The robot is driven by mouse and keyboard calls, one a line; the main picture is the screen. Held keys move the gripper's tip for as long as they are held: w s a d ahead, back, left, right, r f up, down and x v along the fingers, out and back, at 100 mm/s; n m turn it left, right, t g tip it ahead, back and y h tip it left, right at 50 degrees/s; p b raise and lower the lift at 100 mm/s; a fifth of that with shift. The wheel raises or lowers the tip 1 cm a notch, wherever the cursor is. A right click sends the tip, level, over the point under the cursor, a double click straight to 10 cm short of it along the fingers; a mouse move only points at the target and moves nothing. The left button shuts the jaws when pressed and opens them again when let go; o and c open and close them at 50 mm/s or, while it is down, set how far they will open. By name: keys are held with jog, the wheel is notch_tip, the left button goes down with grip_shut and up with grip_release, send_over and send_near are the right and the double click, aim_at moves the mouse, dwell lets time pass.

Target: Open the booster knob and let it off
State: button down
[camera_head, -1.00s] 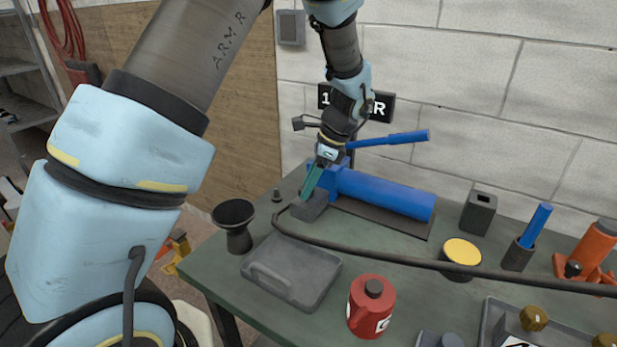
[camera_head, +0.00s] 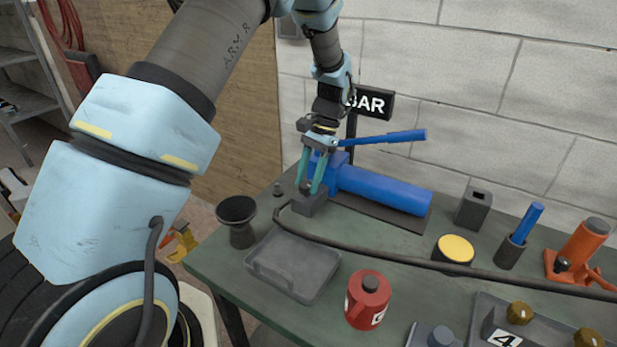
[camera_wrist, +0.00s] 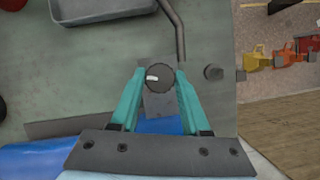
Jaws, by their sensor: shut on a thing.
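The blue booster (camera_head: 385,190) lies on a dark base plate at the back of the green bench, with a blue lever (camera_head: 385,138) above it. A grey block (camera_head: 310,204) sits at its left end. A round dark knob (camera_wrist: 160,77) with a white mark on its face stands on the block. My gripper (camera_head: 312,188) points down over the block. In the wrist view its teal fingers (camera_wrist: 155,88) are on both sides of the knob and shut on it. The knob is mostly hidden by the fingers in the head view.
A dark hose (camera_head: 390,258) runs from the block across the bench. A grey tray (camera_head: 292,264), a black flared stand (camera_head: 238,220) and a red can (camera_head: 368,298) stand in front. A sign (camera_head: 374,104) rises behind the booster. Orange jack (camera_head: 582,248) stands at right.

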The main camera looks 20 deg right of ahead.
jog(key=shift+n, duration=0.6)
jog(key=shift+c, duration=1.9)
grip_release()
jog(key=shift+r, duration=0.1)
jog(key=b+v, duration=0.2)
jog(key=v, duration=0.8)
jog(key=shift+w+r, duration=0.25)
jog(key=shift+r, duration=0.1)
